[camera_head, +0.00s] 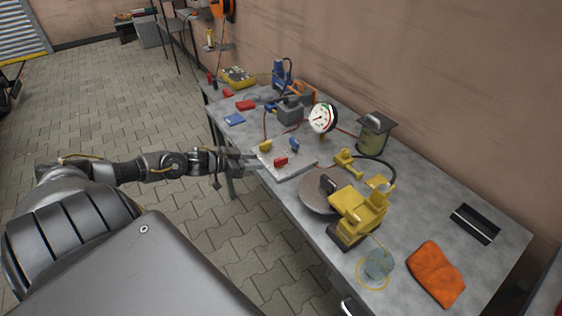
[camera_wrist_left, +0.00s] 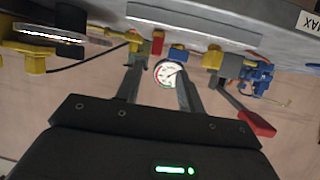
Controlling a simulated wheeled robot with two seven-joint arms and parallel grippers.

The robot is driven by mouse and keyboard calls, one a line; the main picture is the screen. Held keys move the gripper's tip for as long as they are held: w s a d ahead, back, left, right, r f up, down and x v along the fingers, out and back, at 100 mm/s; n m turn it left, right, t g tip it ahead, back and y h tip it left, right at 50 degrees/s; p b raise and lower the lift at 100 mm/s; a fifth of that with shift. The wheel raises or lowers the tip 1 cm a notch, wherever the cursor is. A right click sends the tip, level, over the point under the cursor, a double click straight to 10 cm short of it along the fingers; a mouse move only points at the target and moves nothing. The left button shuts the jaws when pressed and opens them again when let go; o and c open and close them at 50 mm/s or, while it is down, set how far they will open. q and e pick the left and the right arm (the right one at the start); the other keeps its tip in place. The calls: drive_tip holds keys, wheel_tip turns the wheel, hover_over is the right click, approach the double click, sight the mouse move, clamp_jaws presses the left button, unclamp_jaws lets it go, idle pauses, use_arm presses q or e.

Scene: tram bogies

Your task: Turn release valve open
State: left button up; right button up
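A light metal plate (camera_head: 302,164) on the bench carries three small valve handles: yellow (camera_head: 265,146), red (camera_head: 281,162) and blue (camera_head: 294,144). In the left wrist view the red (camera_wrist_left: 157,42), blue (camera_wrist_left: 178,53) and yellow (camera_wrist_left: 212,57) handles show beyond my fingers. I cannot tell which one is the release valve. A round white dial gauge (camera_head: 322,118) stands behind the plate; it also shows between my fingers in the wrist view (camera_wrist_left: 168,73). My left gripper (camera_head: 252,158) is at the plate's left edge, its fingers (camera_wrist_left: 159,70) apart and empty. My right gripper is out of view.
A yellow machine (camera_head: 359,212) with a round disc (camera_head: 319,190) stands right of the plate. A metal canister (camera_head: 376,134), a glass jar (camera_head: 378,264), an orange cloth (camera_head: 436,273) and a blue pump (camera_head: 283,75) are also on the bench (camera_head: 425,205). Its right part has bare surface.

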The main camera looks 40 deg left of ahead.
sight(278, 159)
use_arm(q)
drive_tip(key=x, duration=0.7)
drive_tip(key=r+x, duration=0.1)
drive_tip(key=x, duration=0.2)
drive_tip(key=shift+w+d+f, duration=0.15)
drive_tip(key=shift+w+d, duration=0.25)
drive_tip(key=shift+d, duration=0.15)
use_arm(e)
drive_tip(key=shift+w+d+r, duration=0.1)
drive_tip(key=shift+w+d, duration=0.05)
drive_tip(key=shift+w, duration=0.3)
